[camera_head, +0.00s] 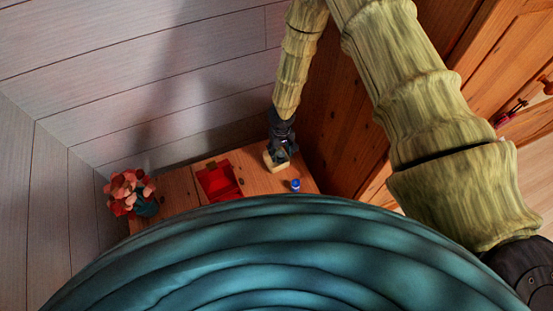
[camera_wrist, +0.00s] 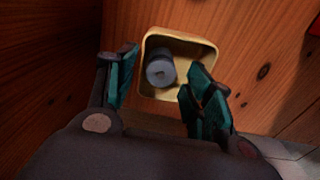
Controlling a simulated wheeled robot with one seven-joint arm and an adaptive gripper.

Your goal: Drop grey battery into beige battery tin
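The beige battery tin (camera_wrist: 209,52) is a small square open box on the wooden surface, below my gripper in the wrist view. The grey battery (camera_wrist: 160,71) shows inside the tin's outline, its end facing the camera, toward the tin's left side. I cannot tell whether it touches the tin's floor. My gripper (camera_wrist: 163,72) is open, its two teal fingers spread on either side of the battery with gaps visible. In the head view my gripper (camera_head: 281,158) is over the tin (camera_head: 270,163), partly hiding it; the battery is not visible there.
A small blue item (camera_head: 295,185) stands right of the tin. A red open box (camera_head: 218,181) is to the left, and a plant with pink flowers (camera_head: 130,190) is at the far left. Wooden furniture (camera_head: 340,120) rises close on the right; a plank wall is behind.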

